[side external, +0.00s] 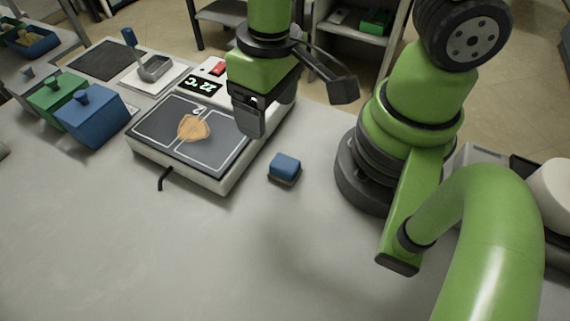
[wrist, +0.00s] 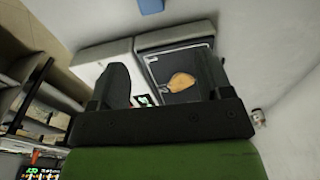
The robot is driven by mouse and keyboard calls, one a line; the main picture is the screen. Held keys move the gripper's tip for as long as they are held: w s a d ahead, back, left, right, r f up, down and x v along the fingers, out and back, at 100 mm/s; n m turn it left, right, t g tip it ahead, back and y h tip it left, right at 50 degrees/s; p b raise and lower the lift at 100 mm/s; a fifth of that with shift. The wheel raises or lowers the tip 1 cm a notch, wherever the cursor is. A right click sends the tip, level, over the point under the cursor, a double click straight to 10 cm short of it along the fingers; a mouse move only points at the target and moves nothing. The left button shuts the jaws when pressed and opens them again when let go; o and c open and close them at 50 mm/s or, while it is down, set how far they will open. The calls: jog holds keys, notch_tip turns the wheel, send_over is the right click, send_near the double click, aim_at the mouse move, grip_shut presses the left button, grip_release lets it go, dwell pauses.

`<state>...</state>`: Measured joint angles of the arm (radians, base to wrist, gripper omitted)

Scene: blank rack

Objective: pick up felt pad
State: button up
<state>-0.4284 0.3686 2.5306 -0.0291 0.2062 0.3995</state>
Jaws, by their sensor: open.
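A small blue block with a dark brownish underside (side external: 284,166), which looks like the felt pad, sits on the grey table just right of a flat machine. Part of a blue thing, likely the same block (wrist: 151,6), shows at the top edge of the wrist view. My gripper (side external: 250,122) is above the machine's right part, up and left of the block and apart from it. In the wrist view my gripper's two fingers (wrist: 162,82) are spread, with nothing held between them.
The machine (side external: 228,184) has a dark plate bearing an orange-brown flat piece (side external: 193,127). A blue lidded box (side external: 95,118) and a green one (side external: 55,97) stand at left. The table front is clear.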

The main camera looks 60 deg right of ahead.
aim_at(279, 160)
jog(key=f, duration=0.1)
jog(key=s+f, duration=0.1)
jog(key=f, duration=0.1)
jog(key=shift+a+n+g, duration=0.2)
jog(key=shift+n+g, duration=0.1)
jog(key=shift+g, duration=0.1)
notch_tip(279, 160, down, 4)
jog(key=shift+f, duration=0.1)
jog(key=shift+s+d+f, duration=0.1)
jog(key=shift+d+f, duration=0.15)
jog(key=shift+f, duration=0.7)
jog(key=shift+s+d+f, duration=0.1)
jog(key=shift+d+f, duration=0.1)
jog(key=shift+f, duration=0.7)
jog(key=shift+w+f, duration=0.1)
jog(key=shift+f, duration=0.65)
jog(key=c, duration=1.1)
jog(key=shift+r, duration=5)
